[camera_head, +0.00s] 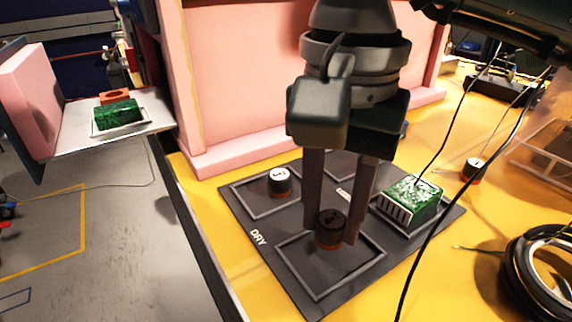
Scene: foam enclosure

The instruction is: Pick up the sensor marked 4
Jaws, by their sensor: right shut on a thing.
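The sensor marked 4 (329,228) is a small dark cylinder with a reddish-brown base. It is between the fingers of my right gripper (333,228), which is shut on it over the near framed square of the dark mat (262,225). I cannot tell whether its base touches the mat. A similar sensor with a white top (279,181) stands in the framed square at the back left. Another sensor (473,168) with a pale top stands off the mat to the right. My left gripper is not in view.
A green block with white fins (411,200) sits in the mat's right square. A black cable coil (540,262) lies at the right, and thin black cables cross there. A pink foam wall (240,80) stands behind. A white shelf (72,135) at left holds another green block (118,113).

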